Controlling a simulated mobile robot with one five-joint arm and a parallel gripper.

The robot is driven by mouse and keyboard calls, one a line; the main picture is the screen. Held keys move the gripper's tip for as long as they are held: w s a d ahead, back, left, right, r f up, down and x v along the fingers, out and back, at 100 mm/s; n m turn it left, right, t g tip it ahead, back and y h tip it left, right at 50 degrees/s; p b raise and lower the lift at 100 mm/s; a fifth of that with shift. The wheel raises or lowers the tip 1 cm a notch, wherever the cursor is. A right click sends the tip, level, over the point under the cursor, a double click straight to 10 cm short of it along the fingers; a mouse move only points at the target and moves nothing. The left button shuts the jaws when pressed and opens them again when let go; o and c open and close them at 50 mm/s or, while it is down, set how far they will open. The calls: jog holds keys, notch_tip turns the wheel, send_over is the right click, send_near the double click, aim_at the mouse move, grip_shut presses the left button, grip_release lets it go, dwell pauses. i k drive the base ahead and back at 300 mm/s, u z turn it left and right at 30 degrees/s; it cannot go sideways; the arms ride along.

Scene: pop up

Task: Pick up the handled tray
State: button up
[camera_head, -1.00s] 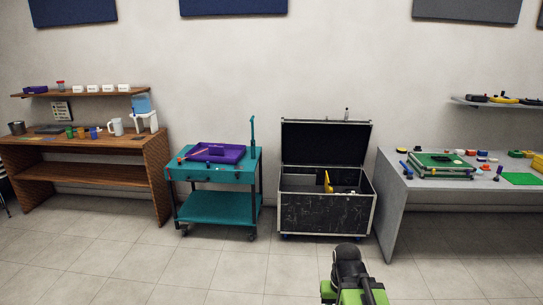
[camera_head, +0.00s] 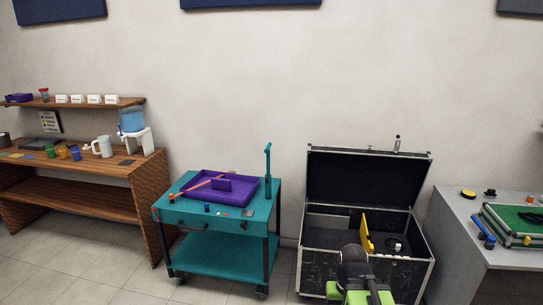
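A purple tray (camera_head: 238,184) with raised sides lies on top of a teal cart (camera_head: 185,243) left of the middle. An upright purple piece stands in it, and a thin orange-red stick lies across its left part. I take it to be the handled tray, though a handle is hard to make out. My arm, green and black, shows at the bottom edge, right of the cart and well apart from the tray. My gripper (camera_head: 354,263) seems to be its black end; its fingers cannot be made out.
An open black case (camera_head: 318,264) with a yellow item inside stands right of the cart. A grey table (camera_head: 457,224) with a green-topped board is at the far right. A wooden bench (camera_head: 75,203) stands on the left. Tiled floor (camera_head: 115,278) is clear in front.

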aim_at(236, 191)
jog(key=u, duration=0.4)
jog(key=i, duration=2.05)
jog(key=u, duration=1.1)
jog(key=i, duration=1.4)
jog(key=u, duration=0.4)
